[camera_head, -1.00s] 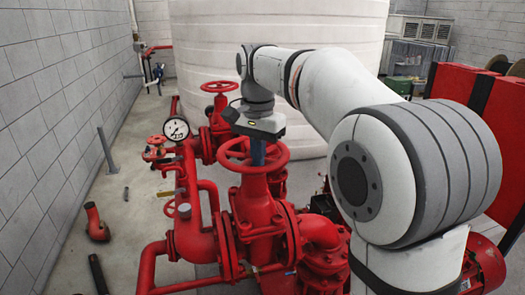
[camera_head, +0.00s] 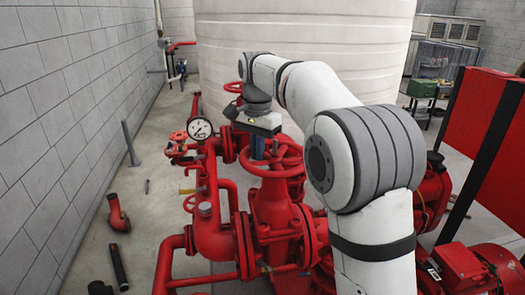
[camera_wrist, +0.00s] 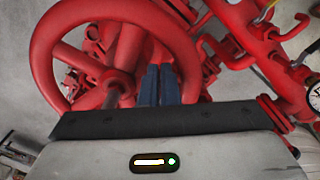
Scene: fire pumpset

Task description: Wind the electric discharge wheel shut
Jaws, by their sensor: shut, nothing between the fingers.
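A red handwheel (camera_head: 287,168) sits on top of a red valve (camera_head: 275,205) in the middle of the head view. Nothing readable marks it as the electric discharge wheel. My gripper (camera_head: 258,152) points down over the left part of this wheel, with its blue fingers partly hidden by the wheel and the gripper body. In the wrist view the wheel's rim (camera_wrist: 62,62) curves around the left and top. The blue fingertips (camera_wrist: 160,70) are together, with nothing between them, and appear inside the rim's outline. I cannot tell whether they touch a spoke or the rim.
A second red handwheel (camera_head: 233,87) stands behind, near a white tank (camera_head: 310,60). A pressure gauge (camera_head: 200,128) and a small red valve handle (camera_head: 178,146) are to the left. Loose pipe pieces (camera_head: 117,212) lie on the floor by the grey wall. A red cabinet (camera_head: 480,140) stands right.

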